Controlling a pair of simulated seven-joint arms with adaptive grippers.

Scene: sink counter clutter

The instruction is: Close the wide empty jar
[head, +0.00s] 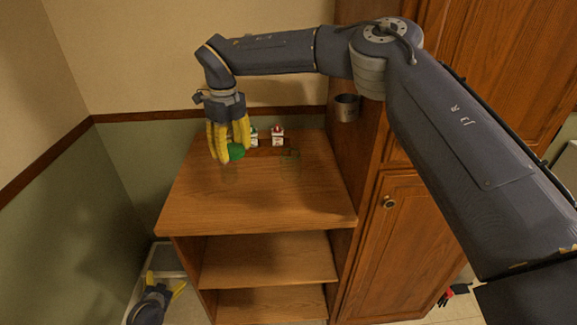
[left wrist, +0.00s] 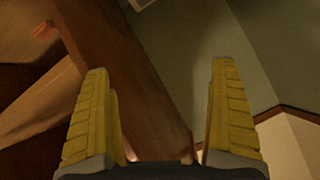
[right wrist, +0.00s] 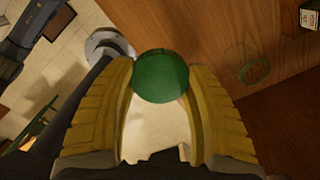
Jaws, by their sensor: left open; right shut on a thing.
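My right gripper (head: 228,148), with yellow fingers, is shut on a round green lid (head: 237,152) above the left part of the wooden counter top. In the right wrist view the lid (right wrist: 160,76) sits between the fingertips. A clear glass object with a faint green outline (head: 290,154) stands on the counter to the right of the lid. It also shows in the right wrist view (right wrist: 252,66). A fainter clear shape (head: 229,173) seems to be under the lid; I cannot tell which is the wide jar. My left gripper (head: 165,284) is low, left of the shelf, open and empty.
Two small cartons (head: 277,136) (head: 254,137) stand near the counter's back edge. A grey cup-like object (head: 347,107) is by the tall cabinet (head: 372,205) on the right. The front of the counter top (head: 260,208) is clear. Open shelves (head: 265,260) lie below.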

